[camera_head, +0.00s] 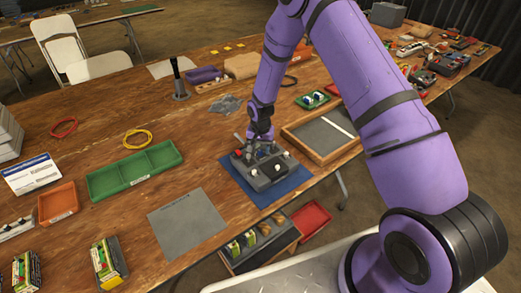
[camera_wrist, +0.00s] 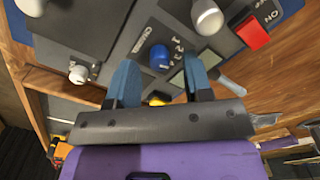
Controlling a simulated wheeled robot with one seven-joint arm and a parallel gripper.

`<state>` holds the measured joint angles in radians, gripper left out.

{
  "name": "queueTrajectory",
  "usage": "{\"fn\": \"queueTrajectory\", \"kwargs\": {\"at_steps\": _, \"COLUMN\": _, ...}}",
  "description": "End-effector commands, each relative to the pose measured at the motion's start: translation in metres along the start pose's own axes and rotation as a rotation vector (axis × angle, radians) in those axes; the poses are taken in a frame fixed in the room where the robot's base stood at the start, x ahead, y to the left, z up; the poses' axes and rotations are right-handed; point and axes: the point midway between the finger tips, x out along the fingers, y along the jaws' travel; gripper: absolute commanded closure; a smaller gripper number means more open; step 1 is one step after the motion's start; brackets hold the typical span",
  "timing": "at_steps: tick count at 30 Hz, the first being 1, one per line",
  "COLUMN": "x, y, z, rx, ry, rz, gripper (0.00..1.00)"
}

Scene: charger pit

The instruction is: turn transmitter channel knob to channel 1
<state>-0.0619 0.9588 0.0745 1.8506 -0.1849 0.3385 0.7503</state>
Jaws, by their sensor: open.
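The transmitter (camera_head: 265,168) is a grey box on a blue mat on the wooden table in the head view. Its blue channel knob (camera_wrist: 160,57) shows in the wrist view beside the label "CHANNEL" and the numbers 1, 2, 3. I cannot tell which number the knob points to. My gripper (camera_wrist: 160,82) is open, with its two blue fingertips on either side of the knob's lower area in the picture. I cannot tell if they touch it. In the head view my gripper (camera_head: 260,142) is above the transmitter and partly hides its top.
Near the knob are white sticks (camera_wrist: 207,18), a red switch (camera_wrist: 253,33) marked ON and a white knob (camera_wrist: 78,74). A green tray (camera_head: 135,172), a grey mat (camera_head: 187,222) and a wooden-framed tray (camera_head: 322,137) lie around the transmitter.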

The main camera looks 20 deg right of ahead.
Motion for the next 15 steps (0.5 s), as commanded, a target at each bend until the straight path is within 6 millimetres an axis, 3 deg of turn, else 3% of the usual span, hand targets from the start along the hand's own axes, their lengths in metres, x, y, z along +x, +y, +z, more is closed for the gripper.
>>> {"fn": "queueTrajectory", "kwargs": {"at_steps": 4, "x": 0.0095, "y": 0.0003, "z": 0.0004, "rx": 0.000, "ry": -0.001, "rz": 0.001, "gripper": 0.54}}
{"fn": "queueTrajectory", "kwargs": {"at_steps": 13, "x": 0.0109, "y": 0.0001, "z": 0.0002, "rx": 0.000, "ry": 0.000, "rz": 0.000, "gripper": 0.54}}
{"fn": "queueTrajectory", "kwargs": {"at_steps": 15, "x": 0.0109, "y": 0.0001, "z": 0.0002, "rx": 0.000, "ry": 0.000, "rz": 0.000, "gripper": 0.68}}
